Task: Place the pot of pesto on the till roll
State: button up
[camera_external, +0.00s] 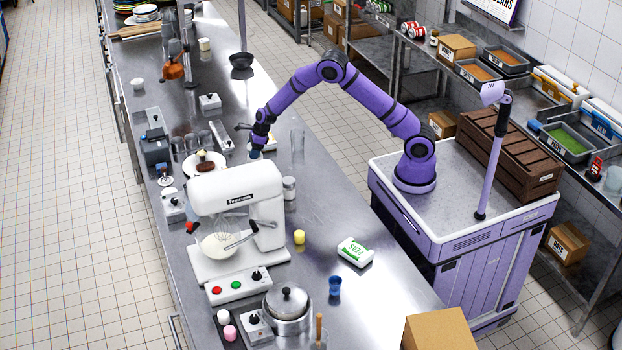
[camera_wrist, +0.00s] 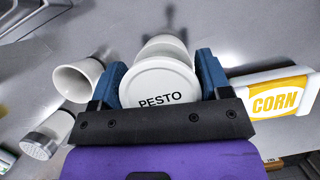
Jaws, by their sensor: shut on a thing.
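The pot of pesto (camera_wrist: 160,88) is white with a round lid marked PESTO. In the wrist view it sits between the two blue fingers of my gripper (camera_wrist: 162,82), which is shut on it. A pale rounded shape (camera_wrist: 165,43) shows just beyond the lid; I cannot tell whether it is the pot's lower body or the till roll. In the external view my gripper (camera_external: 256,151) is low over the steel counter, behind the white stand mixer, which hides the pot. I cannot pick out the till roll with certainty.
A CORN box (camera_wrist: 275,100) lies close to the right finger in the wrist view. A white cup (camera_wrist: 76,82) and a metal-topped jar (camera_wrist: 42,143) are at left. The mixer (camera_external: 235,190) stands close to my gripper.

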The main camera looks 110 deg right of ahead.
jog(key=shift+f, duration=0.1)
jog(key=o, duration=1)
jog(key=shift+c, duration=0.2)
